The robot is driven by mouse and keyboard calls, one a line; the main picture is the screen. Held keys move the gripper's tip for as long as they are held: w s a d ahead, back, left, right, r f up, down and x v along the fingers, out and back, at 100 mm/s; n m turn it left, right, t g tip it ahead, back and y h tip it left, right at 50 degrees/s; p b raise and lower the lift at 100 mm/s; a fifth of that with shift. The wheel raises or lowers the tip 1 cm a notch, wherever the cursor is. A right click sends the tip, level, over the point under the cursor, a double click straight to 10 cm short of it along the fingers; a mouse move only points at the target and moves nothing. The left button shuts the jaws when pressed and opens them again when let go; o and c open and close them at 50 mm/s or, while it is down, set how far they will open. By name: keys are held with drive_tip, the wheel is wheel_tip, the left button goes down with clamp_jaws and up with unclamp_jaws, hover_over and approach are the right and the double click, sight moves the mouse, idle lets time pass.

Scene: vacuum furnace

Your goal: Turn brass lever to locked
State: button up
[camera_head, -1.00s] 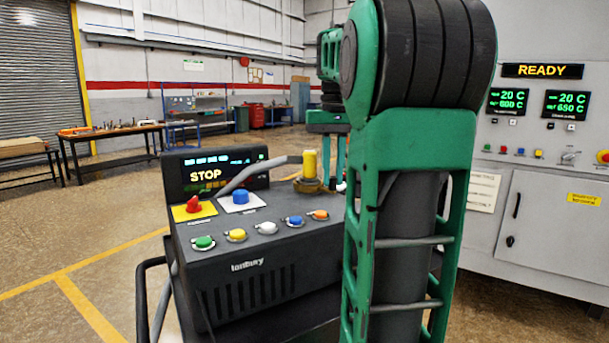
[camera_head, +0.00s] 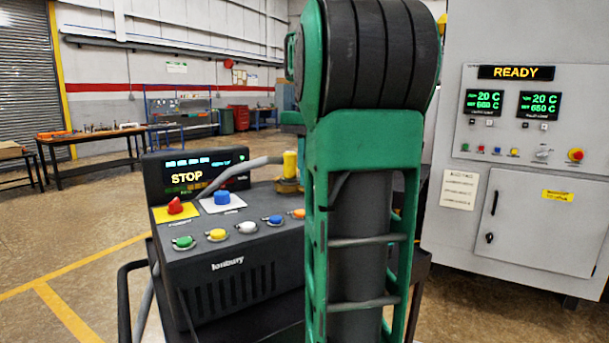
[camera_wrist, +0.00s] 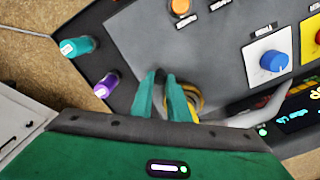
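The brass fitting with an upright yellow handle (camera_head: 290,165) stands at the back right of the dark console; I take it for the brass lever. My arm hides part of its base in the head view. In the wrist view its brass, yellow-topped body (camera_wrist: 198,98) shows just right of my gripper (camera_wrist: 162,76), partly behind the right finger. The two green fingers are a little apart, with bare grey panel between the tips. Nothing shows held. Whether a finger touches the fitting, I cannot tell.
The console (camera_head: 225,255) bears a red knob (camera_head: 175,206), a blue knob (camera_head: 222,198), several coloured buttons and a STOP display. A furnace cabinet (camera_head: 540,220) stands right.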

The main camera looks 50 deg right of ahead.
drive_tip(key=o, duration=0.4)
drive_tip(key=shift+w+a+r, duration=0.1)
drive_tip(key=shift+a+r, duration=0.15)
drive_tip(key=shift+o, duration=0.2)
drive_tip(key=shift+d+f, duration=0.1)
drive_tip(key=shift+f, duration=0.05)
drive_tip(key=shift+r, duration=0.25)
drive_tip(key=shift+d+r, duration=0.15)
drive_tip(key=shift+r, duration=0.9)
drive_tip(key=shift+w+r, duration=0.1)
drive_tip(key=shift+r, duration=2.4)
drive_tip(key=shift+a, duration=0.2)
